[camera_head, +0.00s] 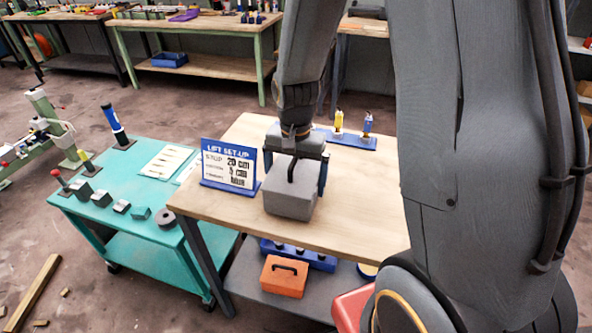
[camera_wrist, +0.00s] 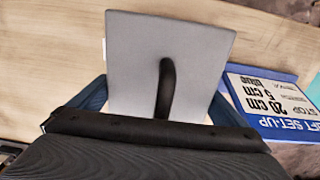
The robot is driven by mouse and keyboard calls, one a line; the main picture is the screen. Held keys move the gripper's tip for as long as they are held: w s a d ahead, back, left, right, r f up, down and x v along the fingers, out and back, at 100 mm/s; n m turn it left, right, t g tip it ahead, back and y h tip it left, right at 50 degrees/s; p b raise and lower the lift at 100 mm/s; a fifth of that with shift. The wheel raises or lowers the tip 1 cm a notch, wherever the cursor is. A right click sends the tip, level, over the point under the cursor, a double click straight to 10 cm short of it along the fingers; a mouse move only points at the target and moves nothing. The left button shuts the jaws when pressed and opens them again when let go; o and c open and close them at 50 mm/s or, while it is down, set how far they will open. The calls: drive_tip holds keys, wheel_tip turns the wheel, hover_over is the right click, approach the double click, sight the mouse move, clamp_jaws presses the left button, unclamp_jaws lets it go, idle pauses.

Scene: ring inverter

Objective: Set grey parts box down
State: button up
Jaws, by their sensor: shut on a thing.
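The grey parts box (camera_head: 290,203) is at the wooden table top, with a dark handle on its upper face. It also shows in the wrist view (camera_wrist: 135,55), where the black handle (camera_wrist: 166,85) curves up toward the gripper. My gripper (camera_head: 296,165) is above the box, its blue fingers on either side, shut on it. In the wrist view my gripper (camera_wrist: 155,110) covers the near end of the box. I cannot tell whether the underside of the box touches the table.
The wooden table (camera_head: 365,205) holds a blue-framed "LIFT SET-UP" sign (camera_head: 229,166) left of the box and a blue rack (camera_head: 350,140) with yellow and blue items behind. Free wood lies right of the box. A teal cart (camera_head: 125,205) stands left. An orange toolbox (camera_head: 284,276) sits on the lower shelf.

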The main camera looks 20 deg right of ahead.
drive_tip(key=shift+f, duration=0.35)
drive_tip(key=shift+f, duration=0.1)
drive_tip(key=o, duration=1.6)
drive_tip(key=shift+o, duration=0.2)
wheel_tip(320, 180, up, 12)
drive_tip(key=shift+r+b, duration=0.1)
drive_tip(key=shift+b, duration=1.05)
